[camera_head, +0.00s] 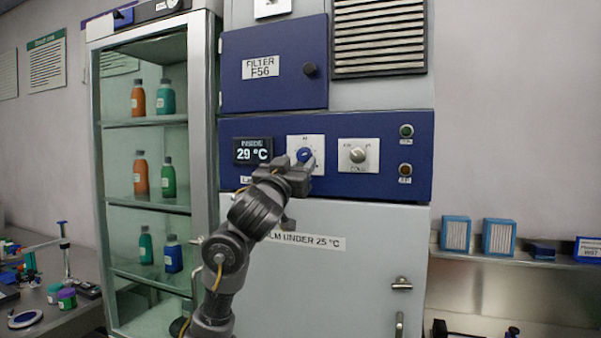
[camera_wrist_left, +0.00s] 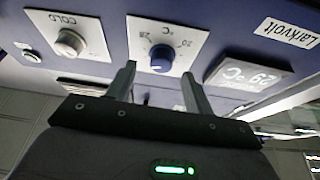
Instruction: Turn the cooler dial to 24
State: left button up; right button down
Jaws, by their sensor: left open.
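The cooler's blue dial (camera_head: 304,155) sits on a white square plate on the dark blue control panel (camera_head: 395,185). It also shows in the left wrist view (camera_wrist_left: 162,58), where the plate bears numbers such as 20 and 28, upside down. The display (camera_head: 253,150) left of it reads "INSIDE 29 °C". My left gripper (camera_head: 308,166) is at the panel just below the dial. In the left wrist view its two fingers (camera_wrist_left: 158,85) are open, one on each side of the dial's lower area; I cannot tell whether they touch it. My right gripper is not in view.
A grey knob (camera_head: 358,155) marked "COLD" is right of the dial, with a green button (camera_head: 406,131) and an amber one (camera_head: 405,170) beyond. A filter door (camera_head: 275,90) is above. A glass cabinet (camera_head: 205,120) with bottles stands left. A shelf with blue-framed boxes (camera_head: 498,238) is right.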

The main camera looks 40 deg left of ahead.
aim_at(303, 155)
pick_arm(q)
jog(key=shift+w+a+r, duration=0.25)
jog(key=shift+w+r, duration=0.1)
jog(key=shift+w, duration=0.15)
jog(key=shift+w+a+r, duration=0.25)
jog(key=shift+w, duration=0.5)
